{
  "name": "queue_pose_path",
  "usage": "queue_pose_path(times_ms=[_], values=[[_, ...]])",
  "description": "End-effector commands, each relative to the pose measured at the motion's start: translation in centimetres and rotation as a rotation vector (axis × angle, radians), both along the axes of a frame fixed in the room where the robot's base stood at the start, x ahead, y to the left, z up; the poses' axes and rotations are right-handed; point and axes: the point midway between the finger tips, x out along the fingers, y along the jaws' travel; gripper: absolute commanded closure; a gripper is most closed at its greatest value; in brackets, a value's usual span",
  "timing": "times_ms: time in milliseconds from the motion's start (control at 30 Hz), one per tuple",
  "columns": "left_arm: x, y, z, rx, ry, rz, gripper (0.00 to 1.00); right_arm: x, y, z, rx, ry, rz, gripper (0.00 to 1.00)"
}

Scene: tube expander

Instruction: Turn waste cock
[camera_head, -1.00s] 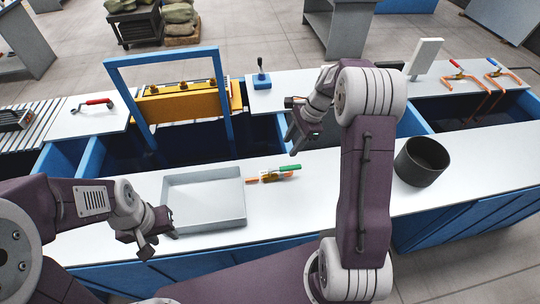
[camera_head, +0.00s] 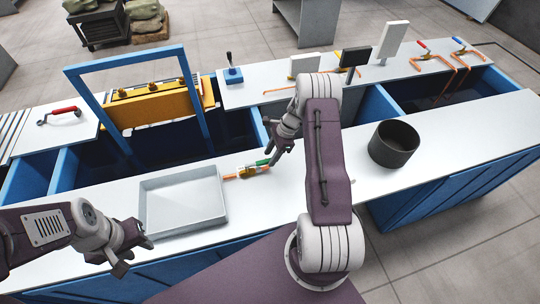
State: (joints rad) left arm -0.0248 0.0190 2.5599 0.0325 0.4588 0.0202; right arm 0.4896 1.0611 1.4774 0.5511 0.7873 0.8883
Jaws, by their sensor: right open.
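A small cock with a brass body, an orange pipe end and a green handle (camera_head: 252,170) lies on the white front worktop, just right of a grey tray. My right gripper (camera_head: 272,143) is open, above and slightly right of the green handle. Its lower finger looks close to the handle; I cannot tell whether they touch. My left gripper (camera_head: 133,256) looks open and empty, near the front edge below the tray. A red-handled cock (camera_head: 423,46) and a blue-handled cock (camera_head: 459,41) sit on copper pipes at the back right.
The shallow grey tray (camera_head: 183,200) and a dark round pot (camera_head: 394,144) stand on the front worktop. A blue frame (camera_head: 190,95) and a yellow machine (camera_head: 150,108) stand behind. A small blue lever box (camera_head: 232,75) and several panels are at the back.

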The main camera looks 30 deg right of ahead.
Motion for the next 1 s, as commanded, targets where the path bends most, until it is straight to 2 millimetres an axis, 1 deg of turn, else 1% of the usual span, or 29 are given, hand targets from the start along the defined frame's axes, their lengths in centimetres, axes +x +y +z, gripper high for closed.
queue_pose_path(times_ms=[133, 367, 400, 467, 500, 533, 1000], values=[[-0.01, 0.00, 0.25, 0.000, 0.000, 0.000, 0.64, 0.05, 0.39, -0.96, -0.001, 0.001, 0.001, 0.58], [0.00, 0.00, 0.20, 0.000, 0.000, 0.000, 0.64, 0.09, 0.41, -1.09, -0.001, 0.000, 0.001, 0.58], [0.00, 0.00, 0.20, 0.000, 0.000, 0.000, 0.64, 0.09, 0.41, -1.09, -0.001, 0.000, 0.001, 0.69], [0.00, 0.00, 0.20, 0.000, 0.000, 0.000, 0.64, 0.10, 0.41, -1.08, -0.001, 0.000, 0.001, 0.86], [0.00, 0.00, 0.20, 0.000, 0.000, 0.000, 0.64, 0.10, 0.41, -1.07, -0.001, 0.000, 0.001, 0.97], [0.00, 0.00, 0.20, 0.000, 0.000, 0.000, 0.64, 0.10, 0.41, -1.07, -0.001, 0.000, 0.001, 1.00], [0.00, 0.00, 0.21, 0.000, 0.000, 0.000, 0.64, 0.12, 0.41, -1.03, -0.001, -0.001, 0.001, 1.00]])
